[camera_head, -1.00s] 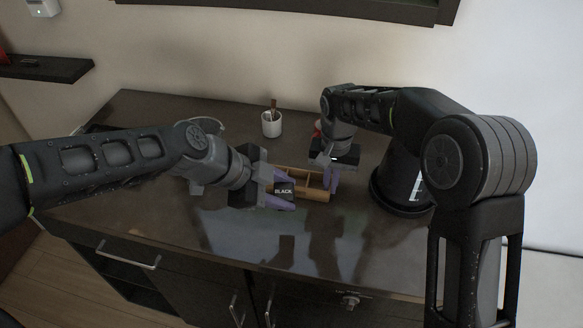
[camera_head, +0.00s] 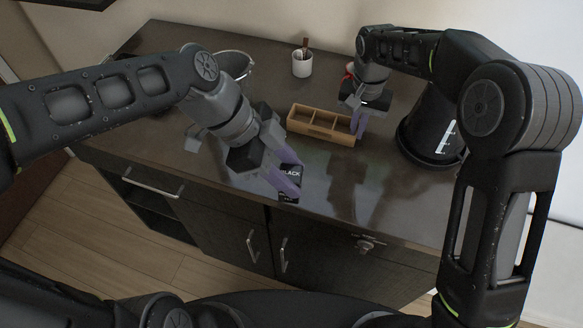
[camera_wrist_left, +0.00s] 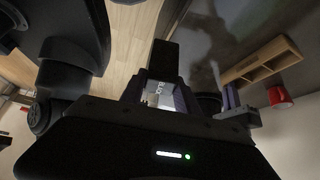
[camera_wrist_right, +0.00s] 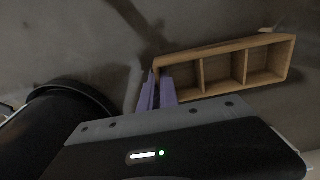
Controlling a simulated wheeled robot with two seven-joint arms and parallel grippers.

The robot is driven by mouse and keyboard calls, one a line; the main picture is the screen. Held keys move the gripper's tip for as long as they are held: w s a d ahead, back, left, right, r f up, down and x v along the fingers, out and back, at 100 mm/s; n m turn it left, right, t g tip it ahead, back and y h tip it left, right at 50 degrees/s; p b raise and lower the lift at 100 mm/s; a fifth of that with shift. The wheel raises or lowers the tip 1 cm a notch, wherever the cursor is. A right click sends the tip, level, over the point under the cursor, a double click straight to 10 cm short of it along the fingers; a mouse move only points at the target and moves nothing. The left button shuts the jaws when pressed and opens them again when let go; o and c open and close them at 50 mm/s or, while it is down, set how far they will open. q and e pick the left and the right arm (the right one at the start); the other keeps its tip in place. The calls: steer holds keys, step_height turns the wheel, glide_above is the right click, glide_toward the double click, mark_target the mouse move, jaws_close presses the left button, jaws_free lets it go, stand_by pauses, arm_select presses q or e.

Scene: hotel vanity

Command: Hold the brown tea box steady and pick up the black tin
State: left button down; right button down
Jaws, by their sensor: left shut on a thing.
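The brown tea box (camera_head: 318,128) is an open wooden tray with compartments, flat on the counter; it also shows in the right wrist view (camera_wrist_right: 222,47). My right gripper (camera_head: 359,124) is at its right end. In the right wrist view the purple fingers (camera_wrist_right: 157,92) are close together, one on each side of the end wall. My left gripper (camera_head: 283,178) is shut on the black tin (camera_head: 289,172), marked "BLACK", and holds it in front of the box and apart from it. In the left wrist view the tin (camera_wrist_left: 159,94) sits between the fingers.
A white cup (camera_head: 302,66) with brown items stands behind the box. A large black cylinder (camera_head: 429,128) stands right of the box. A red object (camera_head: 349,70) is partly hidden behind my right wrist. The front right of the counter (camera_head: 385,205) is clear.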

steer(key=shift+f, duration=0.1)
steer(key=c, duration=1.5)
jaws_free()
steer(key=shift+c, duration=0.2)
step_height(320, 180, up, 12)
